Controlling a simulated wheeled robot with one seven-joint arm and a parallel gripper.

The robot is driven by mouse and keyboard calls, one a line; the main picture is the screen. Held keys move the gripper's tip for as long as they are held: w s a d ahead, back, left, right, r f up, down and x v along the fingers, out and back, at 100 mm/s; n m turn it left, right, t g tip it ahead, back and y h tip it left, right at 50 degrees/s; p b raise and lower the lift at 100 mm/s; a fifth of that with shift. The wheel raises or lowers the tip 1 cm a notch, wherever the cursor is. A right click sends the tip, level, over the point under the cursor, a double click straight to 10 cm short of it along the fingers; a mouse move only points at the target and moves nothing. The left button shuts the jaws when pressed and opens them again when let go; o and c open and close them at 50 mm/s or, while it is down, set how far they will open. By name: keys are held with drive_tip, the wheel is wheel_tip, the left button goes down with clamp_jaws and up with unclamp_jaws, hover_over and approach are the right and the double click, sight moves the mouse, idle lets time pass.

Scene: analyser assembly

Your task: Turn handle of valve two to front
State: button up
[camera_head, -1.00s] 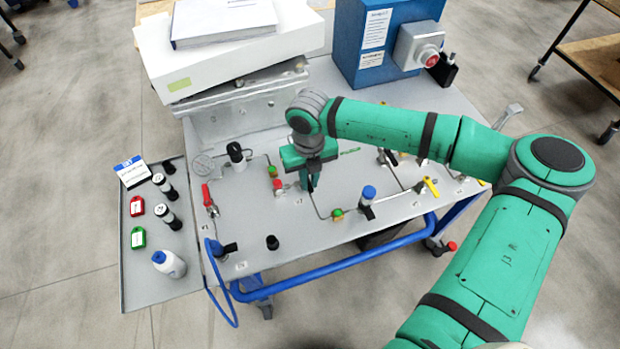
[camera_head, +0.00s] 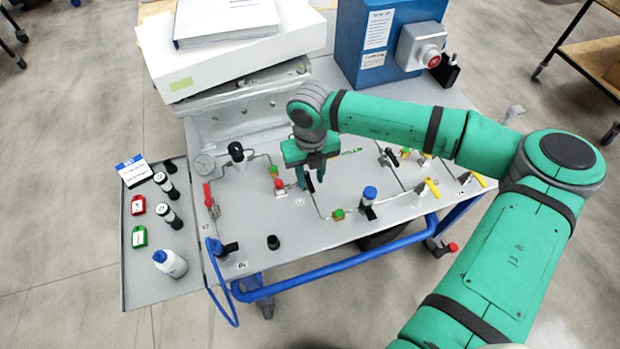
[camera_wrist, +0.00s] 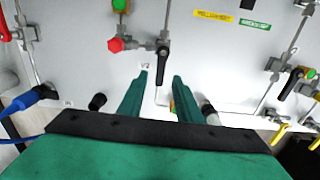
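The valve with a black handle (camera_wrist: 161,64) lies just past my fingertips in the wrist view, beside a red hexagonal cap (camera_wrist: 115,45). Its handle points down the picture, toward the gap between my fingers. My gripper (camera_wrist: 160,76) is open, with a clear gap between its two green fingers. In the head view my gripper (camera_head: 310,178) points down over the middle of the grey panel (camera_head: 345,265) and partly hides this valve. I cannot read the small label beside it. I cannot tell whether a finger touches the handle.
A red-handled valve (camera_head: 208,196) stands to the left and a blue-capped part (camera_head: 369,195) to the right. Yellow handles (camera_head: 432,187) are farther right. A side tray (camera_head: 135,275) holds bottles and tags. A white box (camera_head: 225,55) and blue cabinet (camera_head: 385,45) stand behind.

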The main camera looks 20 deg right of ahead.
sight(310, 185)
wheel_tip(310, 185, up, 9)
idle(0.3)
idle(0.5)
